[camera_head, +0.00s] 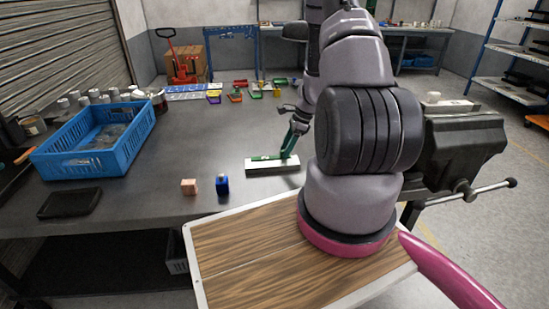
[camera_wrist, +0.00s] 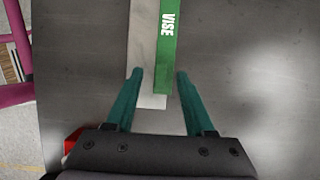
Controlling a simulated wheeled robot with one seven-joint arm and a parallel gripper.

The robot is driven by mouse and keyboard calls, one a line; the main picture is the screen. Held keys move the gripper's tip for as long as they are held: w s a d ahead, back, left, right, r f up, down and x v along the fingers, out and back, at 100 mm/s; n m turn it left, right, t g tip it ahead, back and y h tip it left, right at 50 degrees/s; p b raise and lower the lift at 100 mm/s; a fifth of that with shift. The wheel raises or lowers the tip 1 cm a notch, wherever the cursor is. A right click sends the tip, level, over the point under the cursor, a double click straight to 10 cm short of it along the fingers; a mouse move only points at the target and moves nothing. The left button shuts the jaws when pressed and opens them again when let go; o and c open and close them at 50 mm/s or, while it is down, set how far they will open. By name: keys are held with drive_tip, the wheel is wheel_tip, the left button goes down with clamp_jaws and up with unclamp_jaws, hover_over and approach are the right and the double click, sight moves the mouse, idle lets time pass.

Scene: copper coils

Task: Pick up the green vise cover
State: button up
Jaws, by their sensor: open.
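The green vise cover (camera_wrist: 168,48) is a long green strip marked "VISE" in the wrist view. It lies along a pale grey-white bar (camera_wrist: 143,42). In the head view the cover (camera_head: 262,158) shows as a thin green strip on the white bar (camera_head: 272,168), near the table's front edge. My gripper (camera_wrist: 160,75) is open, with its teal fingers on either side of the near end of the cover and bar. Nothing is gripped. In the head view my gripper (camera_head: 287,154) is over the bar's right part; contact cannot be told.
A blue crate (camera_head: 75,160) stands at the left of the dark table (camera_head: 160,190). A small wooden block (camera_head: 189,187) and a blue block (camera_head: 223,185) sit left of the bar. Small coloured bins (camera_head: 236,95) stand at the back. A large vise (camera_head: 460,145) is at right.

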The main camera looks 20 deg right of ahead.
drive_tip(key=shift+a+f, duration=0.15)
drive_tip(key=shift+f, duration=0.2)
clamp_jaws()
